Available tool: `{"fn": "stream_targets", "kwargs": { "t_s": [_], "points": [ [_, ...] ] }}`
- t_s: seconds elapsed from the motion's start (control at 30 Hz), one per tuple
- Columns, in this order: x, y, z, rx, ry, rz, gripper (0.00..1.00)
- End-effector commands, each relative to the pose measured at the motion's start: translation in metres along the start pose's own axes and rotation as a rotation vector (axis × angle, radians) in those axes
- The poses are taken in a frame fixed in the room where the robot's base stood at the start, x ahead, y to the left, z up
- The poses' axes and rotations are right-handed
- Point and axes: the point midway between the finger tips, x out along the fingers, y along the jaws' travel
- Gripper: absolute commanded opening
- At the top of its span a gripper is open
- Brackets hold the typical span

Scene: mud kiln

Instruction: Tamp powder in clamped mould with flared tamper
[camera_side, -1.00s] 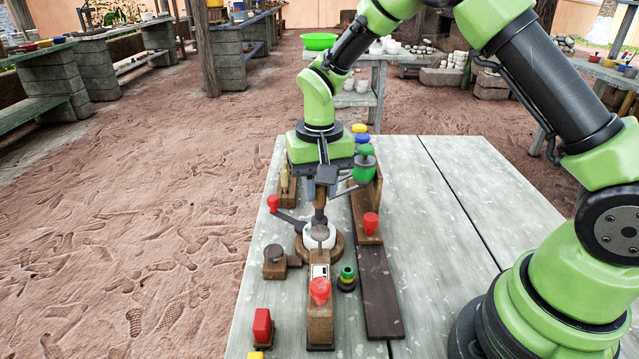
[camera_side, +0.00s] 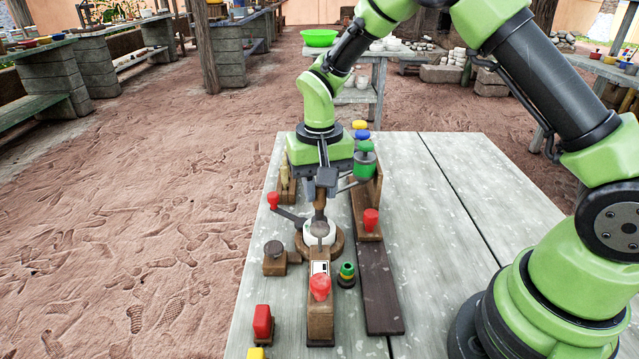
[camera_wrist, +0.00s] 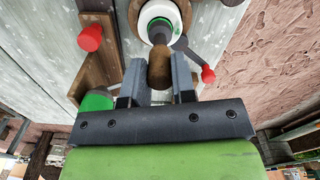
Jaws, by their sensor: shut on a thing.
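My gripper (camera_side: 321,190) points down over the mould and is shut on the wooden handle of the tamper (camera_side: 320,208). The tamper also shows between the fingers in the wrist view (camera_wrist: 160,68). Below it the white round mould (camera_side: 312,238) sits on a round brown wooden base (camera_side: 338,246). In the wrist view the mould (camera_wrist: 146,14) shows a green ring inside its white rim, and the handle covers part of it. A clamp lever with a red knob (camera_side: 273,201) reaches to the mould's left side. The tamper's lower end and the powder are hidden.
A wooden block with a red knob (camera_side: 320,288) stands in front of the mould. A dark plank (camera_side: 376,290) and a post with a red knob (camera_side: 371,220) lie right. The table's right half (camera_side: 440,200) is clear.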

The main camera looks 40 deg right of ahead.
Motion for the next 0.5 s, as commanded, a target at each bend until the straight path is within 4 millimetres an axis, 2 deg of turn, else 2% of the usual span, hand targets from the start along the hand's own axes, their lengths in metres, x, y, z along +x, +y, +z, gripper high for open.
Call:
{"fn": "stream_targets", "kwargs": {
  "t_s": [0.5],
  "points": [
    [0.0064,0.0000,0.0001,0.000,0.000,0.000,0.09]
  ]
}}
